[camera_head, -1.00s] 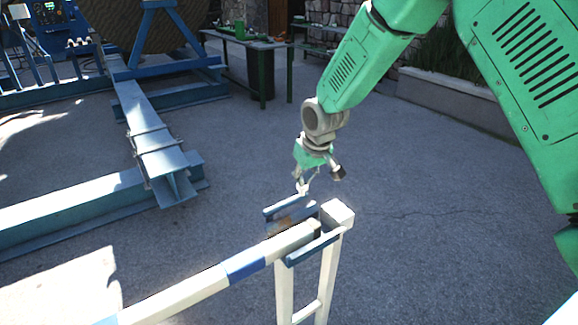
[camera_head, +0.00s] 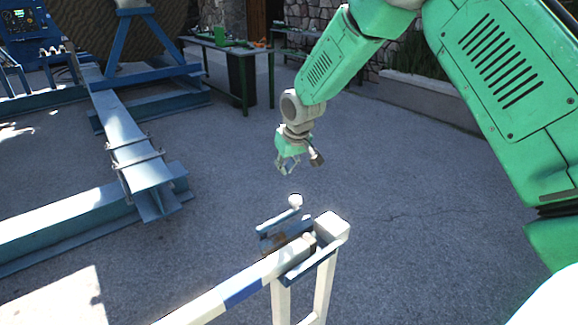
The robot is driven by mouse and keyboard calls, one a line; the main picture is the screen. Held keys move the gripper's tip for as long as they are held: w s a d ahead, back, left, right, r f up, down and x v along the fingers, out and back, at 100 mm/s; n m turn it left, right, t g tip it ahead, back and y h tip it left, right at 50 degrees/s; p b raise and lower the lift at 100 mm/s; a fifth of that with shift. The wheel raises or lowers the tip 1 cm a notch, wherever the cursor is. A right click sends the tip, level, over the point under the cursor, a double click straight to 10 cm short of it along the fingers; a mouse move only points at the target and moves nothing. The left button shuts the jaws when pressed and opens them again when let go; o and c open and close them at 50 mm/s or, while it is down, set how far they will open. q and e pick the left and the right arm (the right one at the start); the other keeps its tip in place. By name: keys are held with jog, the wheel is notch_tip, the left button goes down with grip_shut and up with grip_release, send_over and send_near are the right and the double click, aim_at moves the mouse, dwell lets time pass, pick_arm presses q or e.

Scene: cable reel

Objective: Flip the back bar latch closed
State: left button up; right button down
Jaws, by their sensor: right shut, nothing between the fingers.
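A white bar with a blue band (camera_head: 243,283) runs from the lower left up to a white post (camera_head: 331,226) and sits in a blue bracket (camera_head: 310,266). The latch, a blue strip (camera_head: 277,219) with a pale round knob (camera_head: 295,200) at its end, stands raised on the far side of the bar end. Whether it touches the bar is hard to tell. My right gripper (camera_head: 287,172) is shut and empty, above and beyond the knob, with a visible gap between them. My left gripper is not in view.
A blue steel beam frame (camera_head: 130,150) lies on the ground at the left. A green table (camera_head: 225,50) with small items stands at the back, before a stone wall. Open pavement (camera_head: 430,200) lies right of the post.

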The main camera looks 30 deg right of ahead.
aim_at(280, 215)
notch_tip(280, 215, down, 6)
jog(key=s, duration=0.2)
jog(key=shift+f+p, duration=0.2)
jog(key=shift+p, duration=0.15)
jog(key=shift+d, duration=0.15)
